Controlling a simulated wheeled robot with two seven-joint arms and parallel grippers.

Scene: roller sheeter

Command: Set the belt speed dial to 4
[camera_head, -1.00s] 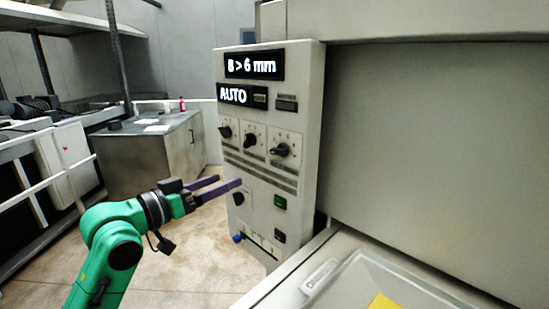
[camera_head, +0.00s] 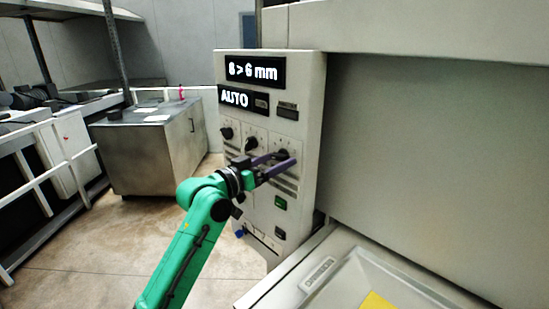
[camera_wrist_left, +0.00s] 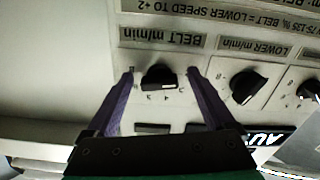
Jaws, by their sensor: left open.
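The belt speed dial is a black knob (camera_wrist_left: 158,77) under the label "BELT m/min", which appears upside down in the left wrist view. In the head view it is the rightmost of three knobs on the panel, partly covered by my gripper. My left gripper (camera_head: 284,158) is open, its purple fingers reaching to the panel. In the left wrist view the fingers (camera_wrist_left: 160,74) stand on either side of the knob, with a gap at each side. Small numbers show by the knob; I cannot tell which one it points to. My right gripper is not in view.
The "LOWER m/min" knob (camera_wrist_left: 246,87) sits beside the right finger in the wrist view. The control panel (camera_head: 310,130) has displays reading "8 > 6 mm" and "AUTO", and a green switch (camera_head: 281,203) below the knobs. A grey cabinet (camera_head: 140,158) stands behind to the left.

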